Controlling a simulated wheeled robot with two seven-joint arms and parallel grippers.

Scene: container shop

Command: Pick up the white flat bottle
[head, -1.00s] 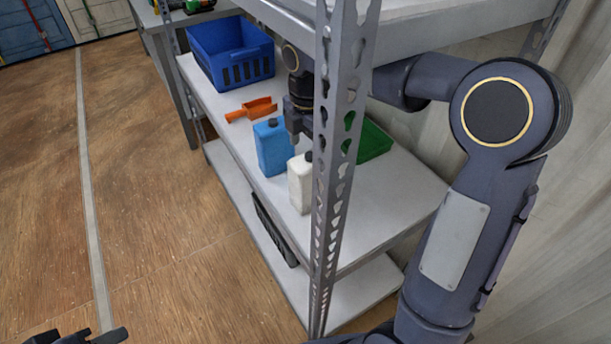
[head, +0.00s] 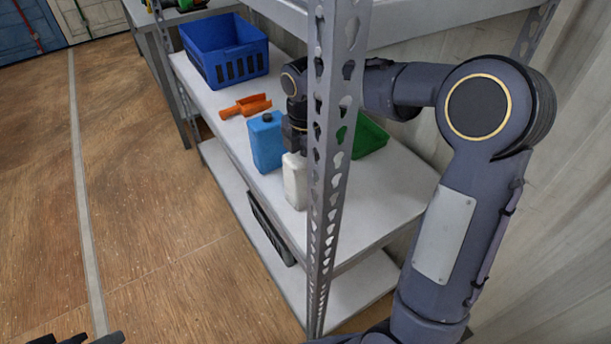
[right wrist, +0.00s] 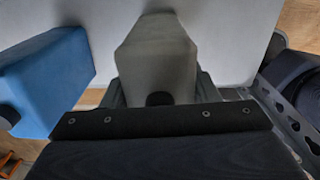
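The white flat bottle (head: 295,182) stands upright on the middle shelf, partly behind the shelf post. In the right wrist view the bottle (right wrist: 158,62) shows between the two fingers of my right gripper (right wrist: 160,90), its dark cap near the palm. The fingers are apart, one on each side of the bottle; no firm grip can be made out. In the head view my right gripper (head: 296,145) is directly above the bottle, its fingers mostly hidden. Only dark tips of my left gripper (head: 85,339) show at the bottom left edge.
A blue bottle (head: 266,145) stands close to the left of the white one; it also shows in the right wrist view (right wrist: 45,75). An orange scoop (head: 246,106), a blue crate (head: 222,75) and a green bin (head: 371,138) share the shelf. The perforated post (head: 325,200) is close by.

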